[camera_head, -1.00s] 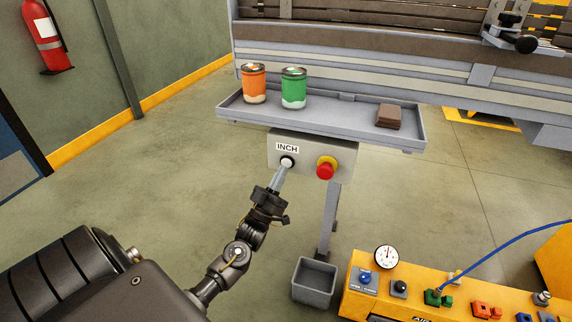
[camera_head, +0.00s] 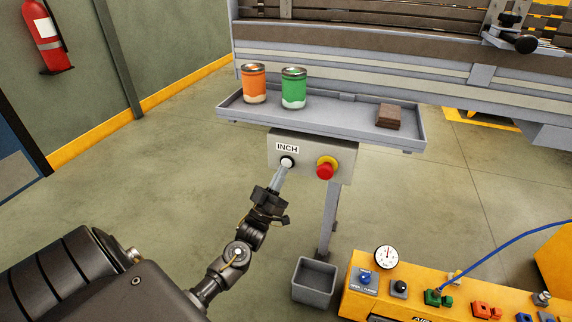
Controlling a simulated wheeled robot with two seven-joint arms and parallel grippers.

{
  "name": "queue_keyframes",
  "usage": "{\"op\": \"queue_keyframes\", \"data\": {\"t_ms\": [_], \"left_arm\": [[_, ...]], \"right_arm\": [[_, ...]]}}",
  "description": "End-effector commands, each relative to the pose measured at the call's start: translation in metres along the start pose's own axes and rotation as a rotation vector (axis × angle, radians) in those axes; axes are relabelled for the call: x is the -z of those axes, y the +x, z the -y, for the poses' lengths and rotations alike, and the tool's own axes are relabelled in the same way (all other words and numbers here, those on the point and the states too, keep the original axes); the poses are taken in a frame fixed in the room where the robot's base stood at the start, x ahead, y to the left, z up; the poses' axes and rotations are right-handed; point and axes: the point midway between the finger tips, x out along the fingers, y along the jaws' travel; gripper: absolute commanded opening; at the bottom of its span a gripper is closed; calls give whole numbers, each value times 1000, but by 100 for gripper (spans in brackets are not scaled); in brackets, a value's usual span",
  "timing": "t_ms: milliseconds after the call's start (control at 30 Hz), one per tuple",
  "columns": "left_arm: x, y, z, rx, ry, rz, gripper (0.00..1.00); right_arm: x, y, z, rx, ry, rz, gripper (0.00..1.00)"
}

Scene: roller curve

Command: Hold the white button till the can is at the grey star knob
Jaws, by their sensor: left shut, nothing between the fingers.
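The white button (camera_head: 287,161) sits in a dark ring under the INCH label on a grey control box. My left gripper (camera_head: 284,169) is shut and empty, its fingertips at the white button. Whether they press it in I cannot tell. An orange can (camera_head: 254,85) and a green can (camera_head: 293,89) stand upright on the grey tray (camera_head: 350,128) above the box. No can shows on the visible stretch of the roller line. A dark knob (camera_head: 526,43) is on a bracket at upper right; I cannot make out a grey star knob. My right gripper is not in view.
A red stop button (camera_head: 325,168) with a yellow collar is right of the white one. A brown block (camera_head: 388,116) lies on the tray. A grey bin (camera_head: 314,282) stands below. A yellow panel (camera_head: 455,300) with a gauge and cable is at lower right.

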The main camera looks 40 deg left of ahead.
Motion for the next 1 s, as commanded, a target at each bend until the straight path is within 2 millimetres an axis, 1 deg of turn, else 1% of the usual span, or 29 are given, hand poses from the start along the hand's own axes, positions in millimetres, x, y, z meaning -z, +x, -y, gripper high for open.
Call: {"op": "queue_keyframes", "data": {"t_ms": [467,767,1000], "left_arm": [[0,0,0,0,0,0,0],[-4,6,4,0,0,-1,0],[-4,6,4,0,0,0,0]], "right_arm": [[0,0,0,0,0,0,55],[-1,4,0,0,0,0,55],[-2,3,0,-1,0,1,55]]}}
